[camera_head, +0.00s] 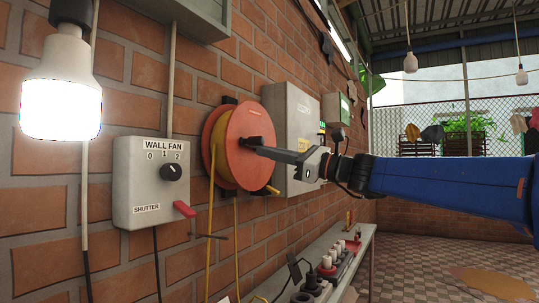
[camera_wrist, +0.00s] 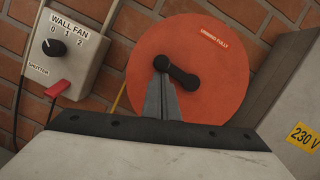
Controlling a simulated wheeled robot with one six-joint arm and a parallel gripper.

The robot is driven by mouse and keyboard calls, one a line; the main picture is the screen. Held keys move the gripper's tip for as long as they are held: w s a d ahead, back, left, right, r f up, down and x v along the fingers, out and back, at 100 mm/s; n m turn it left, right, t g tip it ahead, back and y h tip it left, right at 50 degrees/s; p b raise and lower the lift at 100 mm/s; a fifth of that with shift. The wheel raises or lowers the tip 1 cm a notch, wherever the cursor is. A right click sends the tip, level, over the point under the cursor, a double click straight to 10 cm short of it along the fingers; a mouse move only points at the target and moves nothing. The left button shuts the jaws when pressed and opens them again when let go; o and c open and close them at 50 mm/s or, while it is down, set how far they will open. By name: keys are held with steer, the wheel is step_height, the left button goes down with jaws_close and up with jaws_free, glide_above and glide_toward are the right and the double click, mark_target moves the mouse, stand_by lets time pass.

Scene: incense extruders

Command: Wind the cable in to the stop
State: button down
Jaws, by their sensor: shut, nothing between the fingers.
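The cable reel (camera_head: 222,150) is an orange-red drum on the brick wall, with yellow cable (camera_head: 211,195) hanging below it. In the wrist view its round face (camera_wrist: 215,45) fills the upper middle, with small white lettering near the top right. A short black crank (camera_wrist: 178,72) crosses the middle of the face, slanting down to the right. My gripper (camera_head: 259,150) is shut and empty in front of the reel. In the wrist view its fingertips (camera_wrist: 160,80) lie just below the crank's upper left end; I cannot tell whether they touch. The cable's stop is not clearly visible.
A grey wall fan box (camera_head: 150,180) with a black knob and red lever hangs left of the reel. A grey cabinet (camera_head: 290,112) is close on the right, with a 230 V label in the wrist view (camera_wrist: 303,137). A bench (camera_head: 352,262) with sockets stands below. A lit bulb (camera_head: 62,100) hangs at left.

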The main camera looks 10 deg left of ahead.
steer(key=shift+s+r+m, duration=0.1)
steer(key=shift+r+m, duration=0.1)
steer(key=shift+m, duration=0.2)
steer(key=shift+w+d+r+m+t+h, duration=0.2)
steer(key=shift+r+m+t, duration=0.35)
steer(key=shift+r+m, duration=0.85)
steer(key=shift+w+a+r+m+t+h, duration=0.1)
steer(key=shift+r+m+t+h, duration=0.3)
steer(key=shift+m, duration=1.65)
steer(key=shift+w+d+r+m+t+h, duration=0.15)
steer(key=shift+r+m+t, duration=0.5)
steer(key=shift+r+m, duration=0.8)
steer(key=shift+w+f+m, duration=0.15)
steer(key=shift+m, duration=0.15)
steer(key=shift+f, duration=0.1)
